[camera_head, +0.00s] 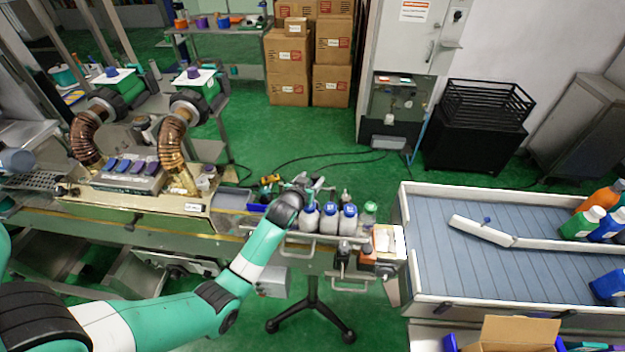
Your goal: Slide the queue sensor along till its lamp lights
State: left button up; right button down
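My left arm reaches in from the left. Its gripper (312,184) is at the far side of a row of white bottles with blue caps (329,218), at the machine's middle. The fingers are small and partly hidden by my wrist, so I cannot tell if they are open or shut, or touching anything. A small black device (343,255) sits on the near side rail below the bottles; it may be the queue sensor, but I cannot tell for sure. No lit lamp can be made out. My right gripper is not in view.
A green-capped bottle (369,213) stands at the row's right end. A grey conveyor table (500,260) with a white guide bar (481,231) lies to the right. Coiled brown hoses (172,150) rise at left. A cardboard box (517,334) is at the bottom right.

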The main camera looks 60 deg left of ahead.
pick_arm(q)
jog(key=p+v, duration=0.3)
jog(key=v, duration=0.8)
jog(key=shift+s+d+r, duration=0.2)
jog(key=shift+d, duration=0.05)
jog(key=shift+w, duration=0.1)
